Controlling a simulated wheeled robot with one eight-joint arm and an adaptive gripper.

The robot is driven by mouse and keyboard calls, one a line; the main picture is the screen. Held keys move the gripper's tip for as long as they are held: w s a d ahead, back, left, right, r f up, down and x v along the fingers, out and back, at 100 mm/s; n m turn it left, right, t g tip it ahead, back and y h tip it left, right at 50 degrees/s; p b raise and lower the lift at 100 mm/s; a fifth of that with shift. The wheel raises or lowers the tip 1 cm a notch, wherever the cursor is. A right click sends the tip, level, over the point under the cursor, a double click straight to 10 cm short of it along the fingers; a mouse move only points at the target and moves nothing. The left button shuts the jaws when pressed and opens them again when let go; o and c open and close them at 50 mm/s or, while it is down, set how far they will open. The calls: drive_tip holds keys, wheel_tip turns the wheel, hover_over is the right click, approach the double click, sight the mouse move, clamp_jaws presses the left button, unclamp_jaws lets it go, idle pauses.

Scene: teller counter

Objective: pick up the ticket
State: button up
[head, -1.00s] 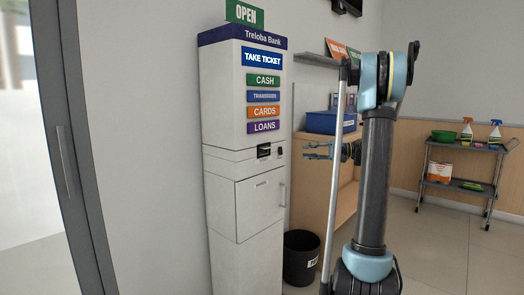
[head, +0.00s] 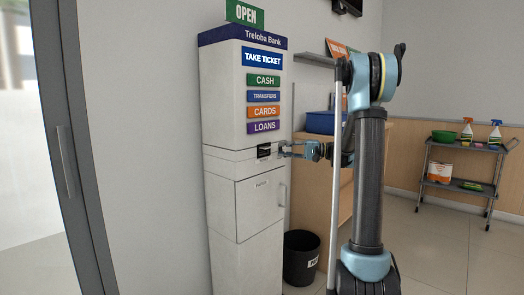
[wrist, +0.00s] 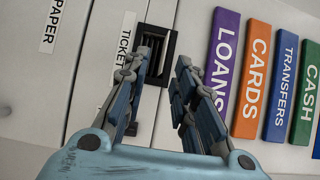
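The ticket kiosk (head: 243,190) is a tall white cabinet with a blue TAKE TICKET sign (head: 262,58). Its dark ticket slot (head: 264,151) is on the front, and it also shows in the wrist view (wrist: 166,42) beside a TICKET label (wrist: 123,40). I cannot make out a ticket in the slot; any ticket there is too small or hidden. My gripper (head: 284,149) is at the kiosk's front, just right of the slot. In the wrist view my gripper (wrist: 161,65) is open, its fingers apart, with the slot partly between and beyond the tips. I see nothing held.
A wooden counter (head: 312,195) with a blue bin (head: 322,122) stands right of the kiosk. A black trash bin (head: 301,262) is on the floor below. A cart (head: 458,185) with spray bottles is far right. A door frame (head: 75,130) is at left.

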sight(259, 148)
drive_tip(key=a, duration=0.5)
drive_tip(key=shift+s+a+r, duration=0.2)
drive_tip(key=shift+a, duration=0.15)
clamp_jaws()
